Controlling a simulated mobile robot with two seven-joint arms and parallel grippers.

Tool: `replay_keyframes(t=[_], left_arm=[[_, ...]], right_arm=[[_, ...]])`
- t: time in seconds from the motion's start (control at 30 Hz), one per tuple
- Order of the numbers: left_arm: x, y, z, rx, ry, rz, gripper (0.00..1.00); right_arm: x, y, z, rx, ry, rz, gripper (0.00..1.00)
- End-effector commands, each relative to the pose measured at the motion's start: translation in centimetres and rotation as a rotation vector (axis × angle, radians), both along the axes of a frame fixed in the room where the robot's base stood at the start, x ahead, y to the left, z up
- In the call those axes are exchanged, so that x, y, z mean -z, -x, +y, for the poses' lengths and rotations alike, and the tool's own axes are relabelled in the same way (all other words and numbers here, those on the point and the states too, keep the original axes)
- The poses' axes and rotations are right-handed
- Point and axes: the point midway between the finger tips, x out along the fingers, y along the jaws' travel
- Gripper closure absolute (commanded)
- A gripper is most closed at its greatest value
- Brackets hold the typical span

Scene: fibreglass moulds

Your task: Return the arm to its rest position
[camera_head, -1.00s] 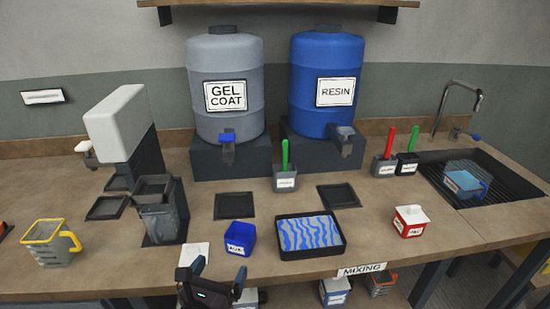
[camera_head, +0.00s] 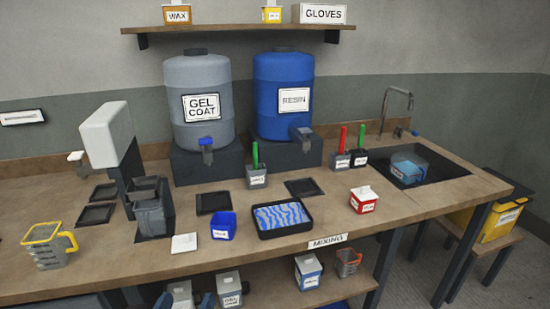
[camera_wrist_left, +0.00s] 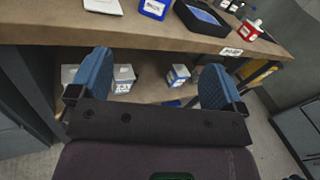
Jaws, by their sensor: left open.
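My left gripper (camera_wrist_left: 155,78) is open and empty in the left wrist view, its two blue fingers wide apart in front of the workbench's front edge. In the head view only the blue fingertips of this gripper (camera_head: 185,301) show at the bottom edge, low in front of the bench. The rest of the left arm is out of the picture. The right gripper is not in view.
The bench (camera_head: 115,255) carries a blue cup (camera_head: 224,226), a black tray (camera_head: 283,217) with blue-and-white contents, a red box (camera_head: 363,200) and a yellow-rimmed jug (camera_head: 48,246). Containers stand on the lower shelf (camera_head: 275,281) behind the gripper.

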Motion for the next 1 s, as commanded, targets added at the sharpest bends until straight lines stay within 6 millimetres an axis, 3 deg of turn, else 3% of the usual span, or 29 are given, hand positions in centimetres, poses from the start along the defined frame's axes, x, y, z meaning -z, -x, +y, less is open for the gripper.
replay_keyframes(t=[0.27,0.57,0.77,0.9,1.0], left_arm=[[0.9,-0.2,0.2,-0.005,0.586,0.13,0.05],[3.6,0.6,1.9,-0.13,1.449,0.316,0.05],[6.7,3.0,3.7,-0.31,2.062,0.4,0.05],[9.4,5.8,5.4,-0.485,2.476,0.399,0.05],[11.7,8.8,6.9,-0.62,2.683,0.359,0.05]], right_arm=[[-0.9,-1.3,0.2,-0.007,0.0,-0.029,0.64],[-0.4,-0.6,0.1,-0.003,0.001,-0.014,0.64],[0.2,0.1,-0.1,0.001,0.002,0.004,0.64],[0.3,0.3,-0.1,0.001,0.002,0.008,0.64],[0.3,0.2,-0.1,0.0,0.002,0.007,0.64]])
